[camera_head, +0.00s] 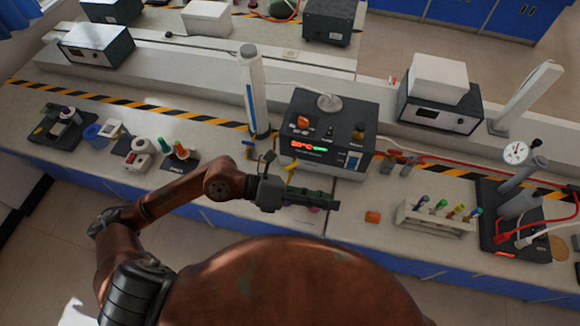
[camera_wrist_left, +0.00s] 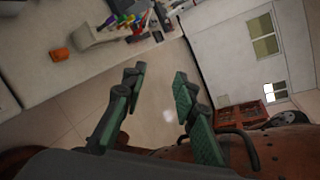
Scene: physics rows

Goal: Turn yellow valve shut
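Small yellow parts (camera_head: 250,148), possibly the yellow valve, show at the foot of a white upright cylinder (camera_head: 252,90) on the bench; they are too small to tell their setting. My left gripper (camera_head: 325,202) is in front of and to the right of them, near the bench's front edge, pointing right. In the left wrist view its two green-padded fingers (camera_wrist_left: 155,85) are apart with nothing between them. That view shows no yellow valve. My right gripper is in neither view.
A dark box with a lit display (camera_head: 325,135) stands behind my left gripper. An orange block (camera_head: 373,217) and a tube rack (camera_head: 435,218) are to the right. Red hoses (camera_head: 450,165) run behind the rack. Small bottles (camera_head: 180,150) stand on the left.

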